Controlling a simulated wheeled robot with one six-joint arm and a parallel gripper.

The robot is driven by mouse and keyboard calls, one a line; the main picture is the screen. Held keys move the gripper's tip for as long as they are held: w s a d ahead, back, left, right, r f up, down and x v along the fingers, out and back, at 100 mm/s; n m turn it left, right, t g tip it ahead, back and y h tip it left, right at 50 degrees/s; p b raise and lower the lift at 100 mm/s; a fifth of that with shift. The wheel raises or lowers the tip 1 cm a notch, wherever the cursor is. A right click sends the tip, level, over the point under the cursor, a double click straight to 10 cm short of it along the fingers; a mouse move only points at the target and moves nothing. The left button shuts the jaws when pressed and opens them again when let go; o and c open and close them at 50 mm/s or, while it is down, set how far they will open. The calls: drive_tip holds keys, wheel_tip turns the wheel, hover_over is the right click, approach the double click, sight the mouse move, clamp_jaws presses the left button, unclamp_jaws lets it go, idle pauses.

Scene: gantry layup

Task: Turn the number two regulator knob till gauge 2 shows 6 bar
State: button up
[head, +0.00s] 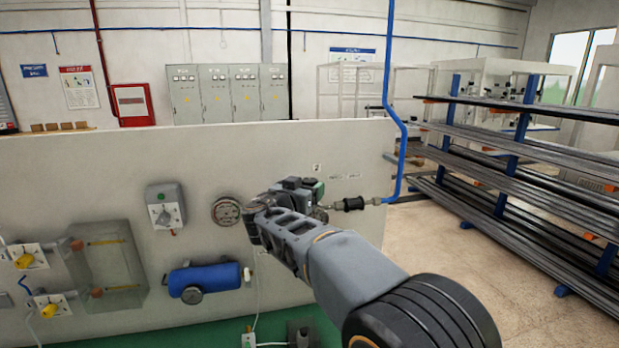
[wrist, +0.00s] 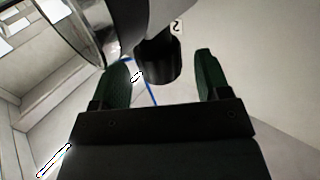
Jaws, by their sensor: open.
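In the wrist view a black cylindrical knob (wrist: 160,62) stands between the two green fingers of my gripper (wrist: 163,65), with a gap on each side. My gripper is open and holds nothing. A label with a "2" (wrist: 177,27) is beside the knob, and the same label (head: 317,168) shows on the panel in the head view. A round, metal-rimmed body, perhaps a gauge, fills the upper left of the wrist view; no reading is visible. In the head view my gripper (head: 313,190) is at the panel and hides the regulator. I cannot read gauge 2.
The pale panel (head: 110,165) carries a round gauge (head: 227,210), a grey switch box (head: 166,207) and a blue tank (head: 205,279). A black fitting (head: 350,204) and blue pipe (head: 398,150) lie right of my gripper. A rack of bars (head: 520,165) stands at right, with open floor before it.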

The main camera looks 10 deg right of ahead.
drive_tip(key=shift+p+x, duration=0.35)
drive_tip(key=shift+x, duration=0.8)
drive_tip(key=shift+c, duration=0.5)
